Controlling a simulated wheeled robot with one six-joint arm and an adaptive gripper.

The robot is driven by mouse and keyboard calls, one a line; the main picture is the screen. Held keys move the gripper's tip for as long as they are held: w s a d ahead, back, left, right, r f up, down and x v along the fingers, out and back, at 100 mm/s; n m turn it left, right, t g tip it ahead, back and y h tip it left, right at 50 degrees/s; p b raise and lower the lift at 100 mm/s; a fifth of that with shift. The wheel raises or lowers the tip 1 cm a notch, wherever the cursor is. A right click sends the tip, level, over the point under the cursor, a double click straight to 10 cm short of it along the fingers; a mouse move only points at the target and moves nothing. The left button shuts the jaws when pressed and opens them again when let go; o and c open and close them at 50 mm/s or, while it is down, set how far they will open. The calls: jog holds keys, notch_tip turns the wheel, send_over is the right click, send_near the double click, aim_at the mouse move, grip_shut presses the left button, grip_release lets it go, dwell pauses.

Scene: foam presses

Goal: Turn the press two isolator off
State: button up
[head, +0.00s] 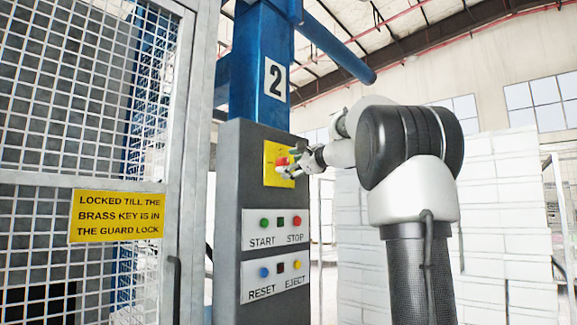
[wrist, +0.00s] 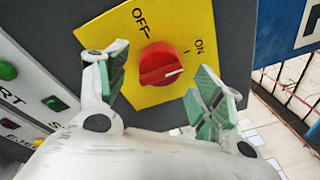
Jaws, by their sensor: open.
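The isolator is a red rotary knob (wrist: 158,64) on a yellow plate (wrist: 190,22) marked OFF and ON. In the wrist view its white pointer line points right, toward the ON side and away from OFF. In the head view the yellow plate (head: 271,154) is high on the grey control post below a blue column marked 2 (head: 275,79). My gripper (head: 293,163) is in front of the plate. In the wrist view my gripper (wrist: 163,78) is open, its green-padded fingers on either side of the knob; I see no clear contact.
Below the isolator are START (head: 264,223) and STOP (head: 297,222) buttons, then RESET (head: 264,272) and EJECT (head: 297,265). A mesh guard gate (head: 66,140) with a yellow sign (head: 117,216) stands left. White stacks (head: 505,220) stand behind my arm.

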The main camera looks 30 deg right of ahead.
jog(key=shift+w+a, duration=0.15)
jog(key=shift+w, duration=0.5)
jog(key=c, duration=1)
